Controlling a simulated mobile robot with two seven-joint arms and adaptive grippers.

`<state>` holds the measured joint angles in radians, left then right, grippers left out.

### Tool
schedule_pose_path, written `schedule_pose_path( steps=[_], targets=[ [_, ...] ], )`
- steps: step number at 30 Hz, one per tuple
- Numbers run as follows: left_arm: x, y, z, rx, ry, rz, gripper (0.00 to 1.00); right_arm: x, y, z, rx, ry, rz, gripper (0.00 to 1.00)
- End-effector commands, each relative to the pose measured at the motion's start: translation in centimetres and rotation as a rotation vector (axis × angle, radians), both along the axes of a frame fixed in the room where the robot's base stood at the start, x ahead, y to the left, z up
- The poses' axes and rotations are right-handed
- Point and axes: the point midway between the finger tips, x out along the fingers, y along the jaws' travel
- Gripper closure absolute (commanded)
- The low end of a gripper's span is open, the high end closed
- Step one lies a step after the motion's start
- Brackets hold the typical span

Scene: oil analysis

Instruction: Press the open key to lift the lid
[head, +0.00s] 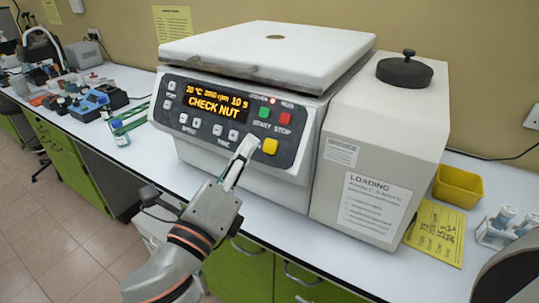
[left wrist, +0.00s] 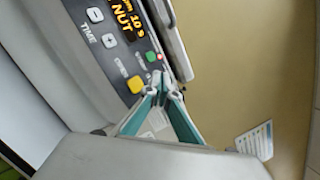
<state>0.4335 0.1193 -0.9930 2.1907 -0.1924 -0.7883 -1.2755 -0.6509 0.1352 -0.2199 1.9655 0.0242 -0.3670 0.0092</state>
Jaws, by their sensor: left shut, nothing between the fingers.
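The centrifuge (head: 240,174) stands on the bench with its white lid (head: 270,50) lying flat over the top. Its dark front panel has a display (head: 215,101) reading "CHECK NUT". The yellow key (head: 269,146) is at the panel's lower right, below the green START key (head: 264,112) and red STOP key (head: 284,118). My left gripper (head: 246,147) is shut and empty, its fingertips just left of the yellow key in the head view. I cannot tell whether they touch the panel. The left wrist view shows the yellow key (left wrist: 134,85) beside the fingertips (left wrist: 168,82). My right gripper is not seen.
A beige housing with a black knob (head: 405,70) adjoins the centrifuge on the right. A yellow bin (head: 458,187), a yellow sheet (head: 436,232) and a vial rack (head: 503,232) lie beyond it. Bottles and small devices (head: 90,104) crowd the bench at left.

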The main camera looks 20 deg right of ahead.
Motion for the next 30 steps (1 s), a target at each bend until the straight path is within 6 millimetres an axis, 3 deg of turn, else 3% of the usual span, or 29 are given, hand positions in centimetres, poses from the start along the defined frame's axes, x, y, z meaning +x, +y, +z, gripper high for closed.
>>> schedule_pose_path(
  steps=[1,5,15,30],
  targets=[
    [0.4,-0.5,-0.9,-0.002,0.001,0.000,1.00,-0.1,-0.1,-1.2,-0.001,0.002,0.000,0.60],
    [1.1,-1.5,-1.7,-0.002,0.002,-0.001,1.00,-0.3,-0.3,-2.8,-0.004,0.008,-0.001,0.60],
    [2.5,-3.2,-2.6,-0.001,0.001,0.000,1.00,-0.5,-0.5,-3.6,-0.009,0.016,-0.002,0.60],
    [2.6,-3.3,-2.6,0.000,-0.001,-0.001,1.00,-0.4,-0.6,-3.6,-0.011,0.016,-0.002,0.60]
  ],
)
